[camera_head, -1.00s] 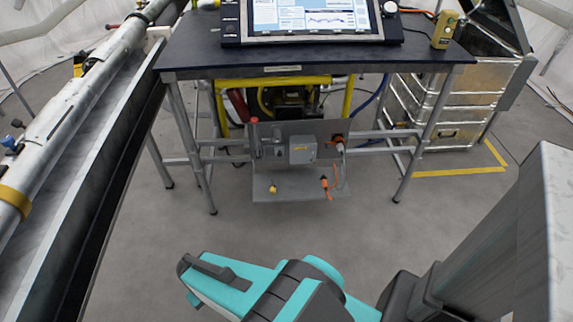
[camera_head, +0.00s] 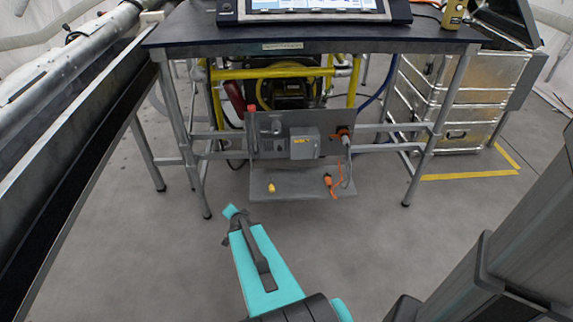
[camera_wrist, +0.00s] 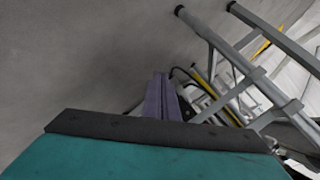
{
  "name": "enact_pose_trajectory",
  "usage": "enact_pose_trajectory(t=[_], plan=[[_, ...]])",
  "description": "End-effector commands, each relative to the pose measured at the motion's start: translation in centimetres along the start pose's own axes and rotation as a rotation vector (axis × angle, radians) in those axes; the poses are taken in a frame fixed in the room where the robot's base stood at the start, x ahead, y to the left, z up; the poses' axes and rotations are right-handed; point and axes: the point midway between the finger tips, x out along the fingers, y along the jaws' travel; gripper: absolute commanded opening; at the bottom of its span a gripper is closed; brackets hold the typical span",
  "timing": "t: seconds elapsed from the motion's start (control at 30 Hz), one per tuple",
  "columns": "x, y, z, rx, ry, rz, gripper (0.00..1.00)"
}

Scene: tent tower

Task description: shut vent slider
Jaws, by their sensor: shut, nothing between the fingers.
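I cannot make out for certain which part is the vent slider. A grey panel (camera_head: 265,148) with a lower shelf (camera_head: 300,184) hangs under the dark table. It carries a grey box with a yellow label (camera_head: 304,143), a red-topped part (camera_head: 252,109) at its left edge and an orange connector (camera_head: 342,132) at its right. My gripper (camera_head: 231,212) is in front of and below the panel, apart from it. In the wrist view my gripper's fingers (camera_wrist: 161,97) are together, with nothing seen between them.
The dark table (camera_head: 310,38) bears a monitor and stands on metal legs. A long rail (camera_head: 85,130) runs along the left. Silver cases (camera_head: 455,105) stand at the right beside yellow floor tape (camera_head: 465,175). The floor before the panel is clear.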

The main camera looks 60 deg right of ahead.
Motion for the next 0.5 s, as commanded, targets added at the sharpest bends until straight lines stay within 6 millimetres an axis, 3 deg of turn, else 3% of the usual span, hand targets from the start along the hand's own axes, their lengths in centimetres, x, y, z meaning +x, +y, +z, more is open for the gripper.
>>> enact_pose_trajectory(t=[0.03,0.2,0.5], plan=[[1.2,0.5,-1.9,0.063,0.04,-0.039,0.0],[2.2,0.3,-8.4,0.266,0.152,-0.185,0.0],[1.2,1.5,-19.5,0.569,0.287,-0.483,0.0]])
